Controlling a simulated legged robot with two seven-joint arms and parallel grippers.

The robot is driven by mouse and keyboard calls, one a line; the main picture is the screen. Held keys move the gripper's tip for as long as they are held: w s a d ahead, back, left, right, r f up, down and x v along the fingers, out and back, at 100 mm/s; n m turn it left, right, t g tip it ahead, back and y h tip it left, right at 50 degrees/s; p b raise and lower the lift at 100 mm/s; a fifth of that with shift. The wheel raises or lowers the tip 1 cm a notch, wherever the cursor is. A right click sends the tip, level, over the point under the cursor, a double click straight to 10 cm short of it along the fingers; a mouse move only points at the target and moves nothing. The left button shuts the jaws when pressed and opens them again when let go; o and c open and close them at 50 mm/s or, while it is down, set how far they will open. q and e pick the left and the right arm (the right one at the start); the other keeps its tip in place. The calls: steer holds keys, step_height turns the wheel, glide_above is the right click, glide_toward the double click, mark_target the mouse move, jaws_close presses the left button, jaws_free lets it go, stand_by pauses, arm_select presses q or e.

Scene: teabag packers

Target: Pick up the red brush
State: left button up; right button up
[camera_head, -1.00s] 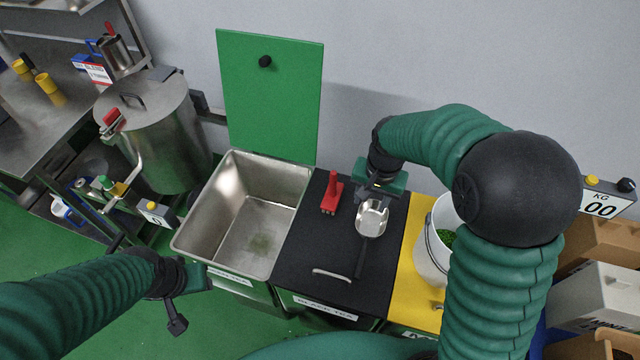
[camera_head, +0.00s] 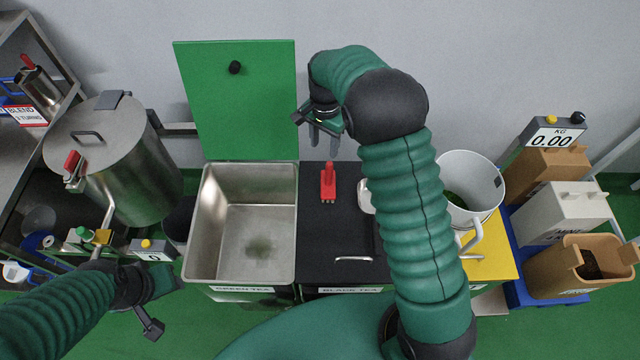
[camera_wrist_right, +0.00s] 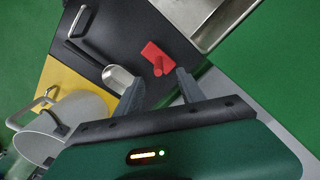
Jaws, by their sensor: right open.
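A metal scoop (camera_head: 366,197) lies right of the brush, partly hidden by my right arm. The open green tea bin (camera_head: 292,225) is to the left, its green lid (camera_head: 240,110) raised. A white bucket (camera_head: 470,165) stands on the yellow top at right.

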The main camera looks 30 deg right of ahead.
mark_target(330, 164)
steer(key=f, duration=0.3)
steer(key=d+f+p, duration=0.1)
steer(key=f, duration=0.2)
steer(key=d+f, duration=0.1)
steer(key=f, duration=0.3)
steer(key=shift+s+d, duration=0.2)
steer(key=shift+a+f+p, duration=0.15)
steer(key=shift+f+p, duration=0.15)
steer(key=f, duration=0.1)
steer(key=f+p, duration=0.1)
steer(key=f, duration=0.2)
steer(key=shift+w+a+f+p, duration=0.1)
steer(key=shift+w+f+p, duration=0.2)
steer(key=shift+w+f, duration=0.1)
steer(key=shift+f, duration=0.1)
steer(key=shift+d, duration=0.2)
steer(key=shift+s, duration=0.1)
steer(key=shift+c, duration=0.9)
arm_select(q)
steer(key=r, duration=0.1)
steer(key=d+r, duration=0.1)
steer(key=r, duration=0.1)
steer(key=shift+s+d+r, duration=0.2)
steer(key=shift+d+r, duration=0.1)
arm_select(e)
steer(key=shift+a, duration=0.1)
jaws_close()
